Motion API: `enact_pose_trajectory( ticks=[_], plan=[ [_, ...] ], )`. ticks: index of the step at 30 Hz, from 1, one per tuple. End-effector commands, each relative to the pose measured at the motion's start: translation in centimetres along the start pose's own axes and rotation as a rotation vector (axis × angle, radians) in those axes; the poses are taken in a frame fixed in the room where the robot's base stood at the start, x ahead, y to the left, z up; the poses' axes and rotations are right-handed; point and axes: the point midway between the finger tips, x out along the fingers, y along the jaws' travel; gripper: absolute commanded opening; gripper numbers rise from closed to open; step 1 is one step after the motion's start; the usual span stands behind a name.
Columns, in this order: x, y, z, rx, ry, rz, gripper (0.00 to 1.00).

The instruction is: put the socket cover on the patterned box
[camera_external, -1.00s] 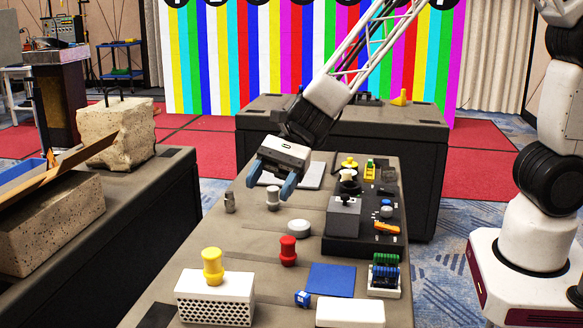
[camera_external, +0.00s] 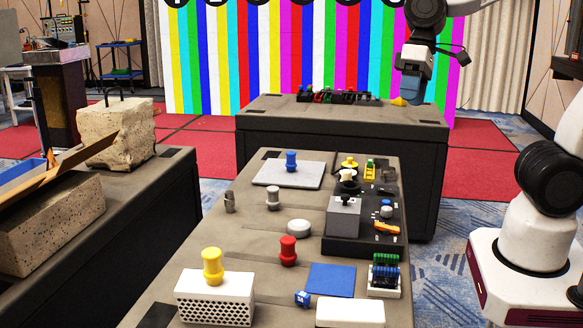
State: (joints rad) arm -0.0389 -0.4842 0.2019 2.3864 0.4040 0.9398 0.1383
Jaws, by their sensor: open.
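A white box with a pattern of holes in its front (camera_external: 214,308) stands at the near left of the middle table, with a yellow peg (camera_external: 212,266) upright on top. I cannot tell for sure which thing is the socket cover. A round whitish disc (camera_external: 299,228) lies mid-table, and a white rounded block (camera_external: 350,313) lies at the near edge. My gripper (camera_external: 411,98) is high at the upper right, over the back table's right end, far from the patterned box. It is open, with its fingers seen small, and no held thing shows.
A blue peg (camera_external: 291,160) stands on a grey plate (camera_external: 262,180). A red peg (camera_external: 288,251), grey pegs (camera_external: 272,198), a blue square (camera_external: 332,279) and a blue cube (camera_external: 302,298) are nearby. A black board with parts (camera_external: 340,246) lines the right edge.

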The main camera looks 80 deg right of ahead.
Motion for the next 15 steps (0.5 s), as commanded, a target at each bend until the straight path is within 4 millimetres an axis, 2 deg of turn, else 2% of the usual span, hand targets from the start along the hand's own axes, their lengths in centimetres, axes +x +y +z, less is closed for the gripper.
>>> enact_pose_trajectory(
  ticks=[3, 7, 10, 15],
  plan=[
    [-2.0, 2.9, 2.0, -0.117, 0.064, 0.096, 0.63],
    [-3.6, 5.6, 3.8, -0.226, 0.116, 0.197, 0.63],
    [-4.5, 7.1, 4.7, -0.284, 0.143, 0.256, 0.63],
    [-5.2, 8.3, 5.4, -0.335, 0.164, 0.31, 0.63]
  ],
)
